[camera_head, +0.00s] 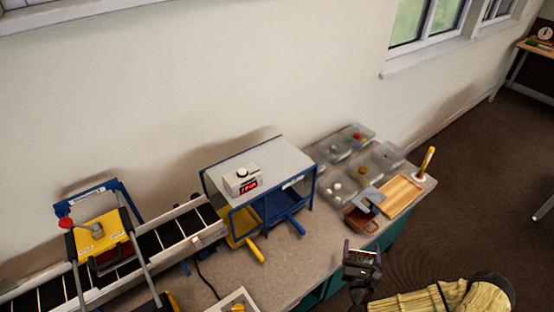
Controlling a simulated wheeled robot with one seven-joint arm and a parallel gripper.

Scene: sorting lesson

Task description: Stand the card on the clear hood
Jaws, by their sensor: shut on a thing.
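The hood (276,176) stands on the bench, a blue-framed box with clear sides and a pale grey top. A small white device with a knob and red display (241,181) sits at the front left of that top. My gripper (362,261) is at the bench's front edge, to the right of and below the hood in the picture, well apart from it. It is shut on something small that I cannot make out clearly. I cannot pick out the card for certain.
A conveyor (150,243) with a yellow machine (102,236) runs left of the hood. Clear bins (345,143), a brown box (360,219) and a wooden board (400,195) stand to its right. Yellow and blue trays stick out from the hood's front.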

